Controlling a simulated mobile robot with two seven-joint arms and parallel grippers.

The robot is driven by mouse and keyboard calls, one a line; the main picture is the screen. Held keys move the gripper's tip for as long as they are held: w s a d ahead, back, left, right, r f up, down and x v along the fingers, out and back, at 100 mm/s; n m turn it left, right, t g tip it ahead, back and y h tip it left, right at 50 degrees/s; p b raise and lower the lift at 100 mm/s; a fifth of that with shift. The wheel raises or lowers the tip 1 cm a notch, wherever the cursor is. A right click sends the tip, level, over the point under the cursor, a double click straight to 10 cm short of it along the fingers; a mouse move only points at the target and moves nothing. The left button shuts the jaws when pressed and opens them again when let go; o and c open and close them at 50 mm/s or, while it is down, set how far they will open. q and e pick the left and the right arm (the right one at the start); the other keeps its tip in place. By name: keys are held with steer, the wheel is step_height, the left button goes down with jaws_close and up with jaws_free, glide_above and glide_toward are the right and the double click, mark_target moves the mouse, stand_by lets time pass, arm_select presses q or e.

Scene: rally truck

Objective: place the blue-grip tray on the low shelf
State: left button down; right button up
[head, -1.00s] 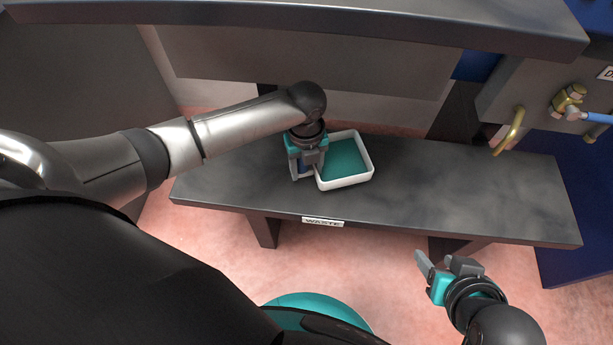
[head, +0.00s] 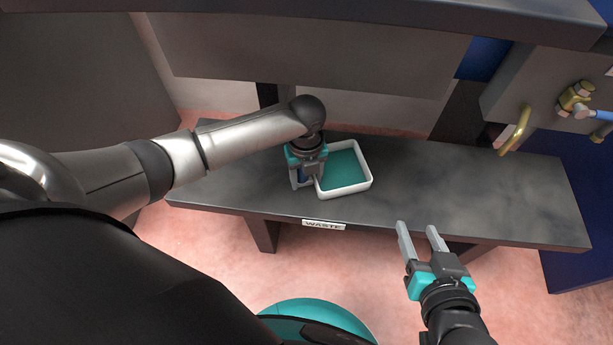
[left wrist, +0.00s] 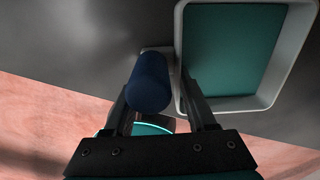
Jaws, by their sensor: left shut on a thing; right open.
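The tray (head: 367,180) is white with a teal inside and sits over the left-middle part of the low dark shelf (head: 460,190). I cannot tell if its bottom touches the shelf. My left gripper (head: 305,178) is at the tray's left side, shut on its blue grip. In the left wrist view the dark blue grip (left wrist: 149,82) is between the fingers, and the tray's pale rim (left wrist: 182,60) is right of it. My right gripper (head: 423,232) is open and empty in front of the shelf's front edge.
A label reading WASTE (head: 324,225) is on the shelf's front edge. A higher dark shelf (head: 400,22) overhangs at the back. A yellow handle (head: 516,131) and brass fittings (head: 574,97) are at the right. The shelf right of the tray is clear.

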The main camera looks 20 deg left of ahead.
arm_select(q)
steer(key=shift+f, duration=0.15)
steer(key=shift+c, duration=1)
jaws_free()
